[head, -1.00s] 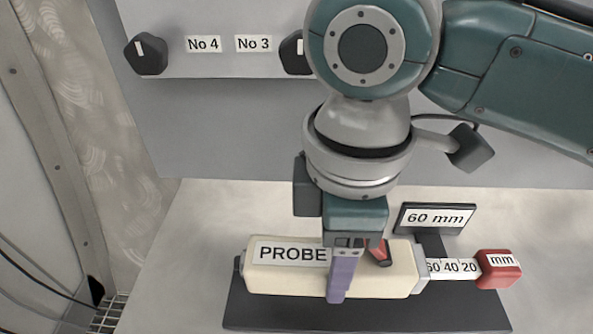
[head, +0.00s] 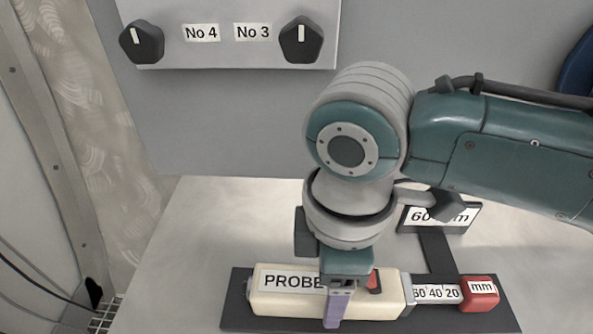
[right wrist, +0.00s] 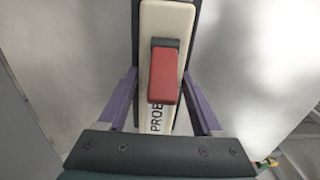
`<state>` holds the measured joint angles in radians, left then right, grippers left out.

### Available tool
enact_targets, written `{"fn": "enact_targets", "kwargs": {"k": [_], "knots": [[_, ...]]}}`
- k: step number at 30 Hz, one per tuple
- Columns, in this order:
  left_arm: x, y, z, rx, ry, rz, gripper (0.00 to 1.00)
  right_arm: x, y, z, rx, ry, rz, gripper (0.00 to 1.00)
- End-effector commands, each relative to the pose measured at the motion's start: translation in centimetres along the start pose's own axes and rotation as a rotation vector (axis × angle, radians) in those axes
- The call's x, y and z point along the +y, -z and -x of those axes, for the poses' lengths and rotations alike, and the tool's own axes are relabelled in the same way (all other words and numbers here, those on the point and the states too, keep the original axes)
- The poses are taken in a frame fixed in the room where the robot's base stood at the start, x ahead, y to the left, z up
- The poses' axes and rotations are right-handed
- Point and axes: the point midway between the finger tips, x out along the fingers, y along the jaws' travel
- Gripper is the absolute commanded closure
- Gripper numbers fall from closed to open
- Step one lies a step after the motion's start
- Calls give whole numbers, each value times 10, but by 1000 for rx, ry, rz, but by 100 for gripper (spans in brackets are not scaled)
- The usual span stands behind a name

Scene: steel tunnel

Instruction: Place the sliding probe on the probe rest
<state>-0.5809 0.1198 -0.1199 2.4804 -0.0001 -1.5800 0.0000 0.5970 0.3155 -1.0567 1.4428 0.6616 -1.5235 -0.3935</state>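The sliding probe (head: 384,308) is a cream block labelled PROBE with a red button on top, a graduated scale showing 60, 40, 20 (head: 436,293) and a red mm end (head: 480,292) at its right. It lies level over a dark flat plate (head: 430,322), apparently the probe rest, and seems to touch it. My right gripper (head: 337,318) points down over the probe's middle, with purple fingers on both sides. In the right wrist view the fingertips (right wrist: 160,76) appear closed against the probe's sides (right wrist: 165,20), with the red button (right wrist: 164,75) between them. My left gripper is not in view.
A sign reading 60 mm (head: 462,219), partly covered by my arm, stands behind the plate. Two dark knobs (head: 142,42) and (head: 301,40), labelled No 4 and No 3, are on the wall panel. The pale tabletop (head: 205,225) is clear at left.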

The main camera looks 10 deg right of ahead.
Motion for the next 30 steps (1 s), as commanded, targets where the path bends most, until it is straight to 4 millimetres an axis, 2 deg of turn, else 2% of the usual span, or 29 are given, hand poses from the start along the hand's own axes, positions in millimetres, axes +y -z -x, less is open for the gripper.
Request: {"fn": "enact_targets", "kwargs": {"k": [1, 5, 12, 15, 17, 24, 30], "knots": [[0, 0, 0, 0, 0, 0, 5, 0, 0, 0, 0, 0, 0, 26], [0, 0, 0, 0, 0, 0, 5, 0, 0, 0, 0, 0, 0, 11], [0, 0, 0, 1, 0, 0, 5, 0, 0, 1, 0, 0, 0, 11], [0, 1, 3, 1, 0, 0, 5, 0, 0, 7, 1, -1, 0, 11], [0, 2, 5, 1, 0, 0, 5, 0, 1, 15, 3, -1, 1, 11], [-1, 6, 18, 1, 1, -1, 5, 1, 1, 69, 4, -3, 0, 11], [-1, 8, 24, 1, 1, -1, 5, 1, 1, 106, 3, -1, 0, 11]]}}
